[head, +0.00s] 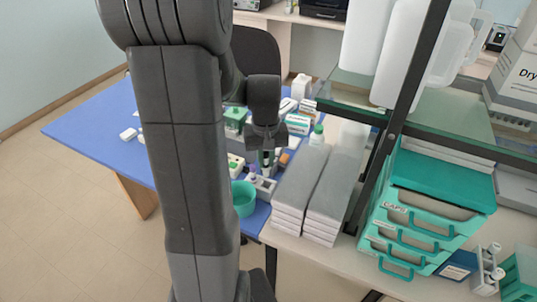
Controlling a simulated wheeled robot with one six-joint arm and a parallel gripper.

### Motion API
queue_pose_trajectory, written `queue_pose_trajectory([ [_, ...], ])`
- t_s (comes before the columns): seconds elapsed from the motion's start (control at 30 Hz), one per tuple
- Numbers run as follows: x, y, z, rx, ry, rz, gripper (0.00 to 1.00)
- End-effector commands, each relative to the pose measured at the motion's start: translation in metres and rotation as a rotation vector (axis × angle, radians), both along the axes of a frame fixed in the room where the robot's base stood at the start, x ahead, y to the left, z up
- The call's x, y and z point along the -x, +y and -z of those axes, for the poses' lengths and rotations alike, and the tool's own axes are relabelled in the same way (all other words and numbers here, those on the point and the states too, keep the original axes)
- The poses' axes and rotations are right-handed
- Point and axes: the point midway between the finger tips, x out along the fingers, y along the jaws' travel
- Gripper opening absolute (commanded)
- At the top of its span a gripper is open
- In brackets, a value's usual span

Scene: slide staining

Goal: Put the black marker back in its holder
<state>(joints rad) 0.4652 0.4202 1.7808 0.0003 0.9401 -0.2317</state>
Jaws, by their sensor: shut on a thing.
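My gripper (267,147) points down over the blue table, partly behind my own arm. It is shut on a slim upright thing, most likely the black marker (266,161), of which only a small part shows below the fingers. A small grey holder (264,188) is right below, with a purple-topped item (252,171) standing at its left side. The marker's lower end is close to the holder; I cannot tell whether it is inside a slot or just above it.
A teal cup (243,199) stands at the table's front edge, left of the holder. Stacked grey-white boxes (318,190) stand close on the right. Bottles and small boxes crowd the table behind. A dark shelf post (407,95) and teal drawers (418,232) are farther right.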

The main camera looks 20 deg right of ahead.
Motion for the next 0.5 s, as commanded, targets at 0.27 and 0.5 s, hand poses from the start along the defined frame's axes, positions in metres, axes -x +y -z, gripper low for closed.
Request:
queue_pose_trajectory([
  [0.27,0.0,0.0,0.018,0.0,0.001,0.0,0.0],
  [0.5,0.0,0.0,0.035,0.0,0.002,0.0,0.0],
])
